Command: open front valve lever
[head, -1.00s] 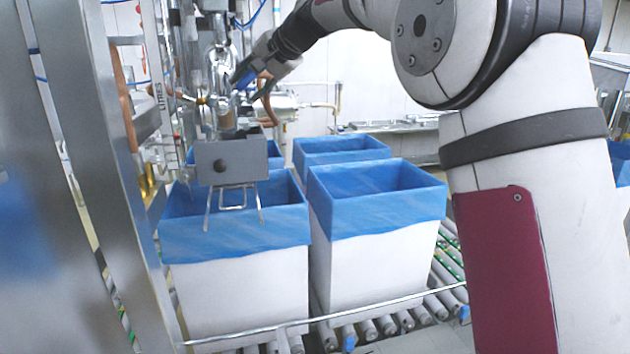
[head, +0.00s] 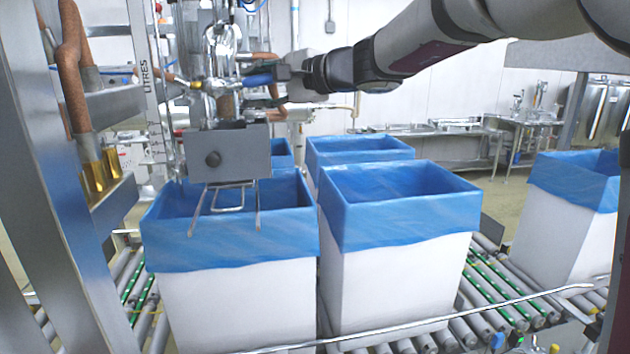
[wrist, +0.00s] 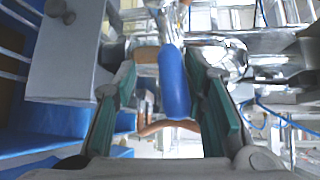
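The valve lever's blue handle (wrist: 174,85) shows in the wrist view, running between the fingers of my gripper (wrist: 170,100). In the head view, the blue handle (head: 260,79) is beside the shiny metal valve (head: 222,70), above the grey box fixture. My gripper (head: 270,88) reaches it from the right. The fingertips are small there and partly hidden against the handle and pipes.
A grey box (head: 228,152) with a wire bracket hangs below the valve. Blue-lined white boxes (head: 400,270) stand on a roller conveyor (head: 500,290). A steel frame post (head: 45,200) rises at the left. Steel pipes crowd the valve in the wrist view.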

